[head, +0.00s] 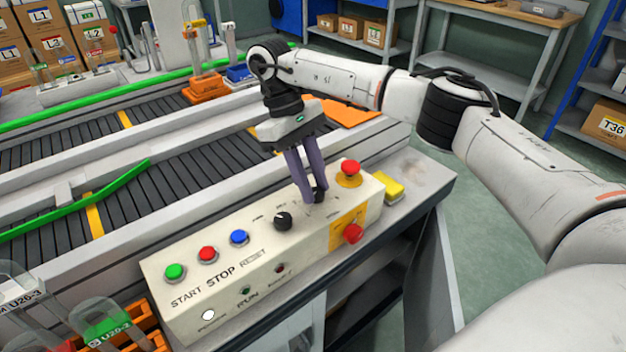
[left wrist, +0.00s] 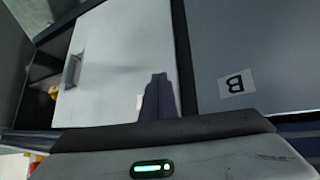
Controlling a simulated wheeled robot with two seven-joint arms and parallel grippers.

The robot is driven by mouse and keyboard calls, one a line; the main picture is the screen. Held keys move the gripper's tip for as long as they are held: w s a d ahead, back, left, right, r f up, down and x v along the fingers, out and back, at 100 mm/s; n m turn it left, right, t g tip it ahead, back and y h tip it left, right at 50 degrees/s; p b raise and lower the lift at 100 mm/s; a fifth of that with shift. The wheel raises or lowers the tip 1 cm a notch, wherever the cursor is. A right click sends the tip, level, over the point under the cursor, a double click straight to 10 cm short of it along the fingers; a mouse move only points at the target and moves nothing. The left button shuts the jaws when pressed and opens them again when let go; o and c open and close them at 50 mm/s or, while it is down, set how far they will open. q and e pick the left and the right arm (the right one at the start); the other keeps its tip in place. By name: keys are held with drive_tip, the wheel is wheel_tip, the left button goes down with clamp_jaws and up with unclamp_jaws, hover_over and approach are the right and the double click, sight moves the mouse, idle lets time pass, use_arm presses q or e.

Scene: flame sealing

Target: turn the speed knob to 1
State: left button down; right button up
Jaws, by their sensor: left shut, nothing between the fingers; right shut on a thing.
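The cream control box (head: 180,310) stands along the conveyor's front edge. It has a black knob (head: 283,221) right of the blue button, and this knob is free. My right gripper (head: 314,198) points down at the panel further right, its purple fingers shut on a second black knob (head: 321,195). The fingers hide much of that knob and some dial marks, so its setting cannot be read. The small print does not tell me which knob is for speed. My left gripper (left wrist: 158,80) is shut and empty in the left wrist view, before a pale cabinet panel.
Green (head: 174,272), red (head: 207,255) and blue (head: 239,238) buttons line the box's left part. A red mushroom button (head: 350,170) stands close right of my right gripper, with another red one (head: 353,233) on the front. A yellow block (head: 387,187) lies further right.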

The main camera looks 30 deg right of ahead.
drive_tip(key=shift+n, duration=0.3)
idle(0.4)
drive_tip(key=o, duration=1)
drive_tip(key=shift+o, duration=0.2)
use_arm(q)
drive_tip(key=shift+w+r, duration=0.1)
